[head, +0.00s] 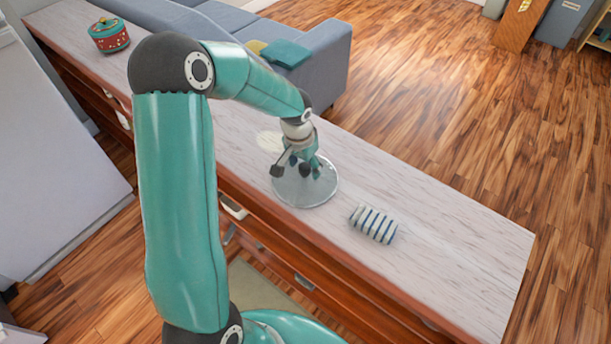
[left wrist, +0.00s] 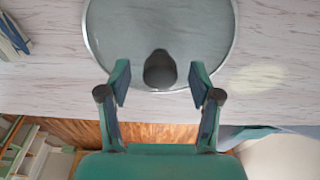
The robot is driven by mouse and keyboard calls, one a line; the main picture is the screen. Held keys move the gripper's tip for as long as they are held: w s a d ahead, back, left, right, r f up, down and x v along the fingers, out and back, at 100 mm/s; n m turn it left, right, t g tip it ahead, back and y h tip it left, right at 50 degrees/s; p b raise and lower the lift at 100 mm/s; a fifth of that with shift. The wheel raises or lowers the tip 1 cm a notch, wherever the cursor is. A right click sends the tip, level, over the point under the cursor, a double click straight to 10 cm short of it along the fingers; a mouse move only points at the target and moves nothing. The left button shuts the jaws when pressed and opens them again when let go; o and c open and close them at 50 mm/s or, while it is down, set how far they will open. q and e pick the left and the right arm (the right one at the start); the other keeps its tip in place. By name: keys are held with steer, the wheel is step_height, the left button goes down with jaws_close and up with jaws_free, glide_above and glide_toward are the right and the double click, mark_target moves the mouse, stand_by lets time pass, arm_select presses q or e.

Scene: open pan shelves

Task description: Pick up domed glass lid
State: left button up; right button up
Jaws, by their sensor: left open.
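The domed glass lid (head: 301,190) lies on the long pale counter, a round clear disc with a metal rim. In the left wrist view the lid (left wrist: 162,30) shows near the top, with its dark knob (left wrist: 160,70) between and just beyond my fingertips. My left gripper (head: 305,168) is over the lid in the head view, and its fingers hide the knob there. In the left wrist view the left gripper (left wrist: 159,85) is open, with a gap on both sides of the knob. My right gripper is not in view.
A striped cloth roll (head: 373,224) lies on the counter (head: 455,262) right of the lid. A red pot with a teal lid (head: 109,36) stands at the far left end. A grey sofa (head: 325,52) is behind. The counter's right end is clear.

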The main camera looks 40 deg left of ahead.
arm_select(q)
steer(key=shift+w+f, duration=0.15)
steer(key=shift+f, duration=0.5)
jaws_close()
steer(key=shift+r, duration=0.1)
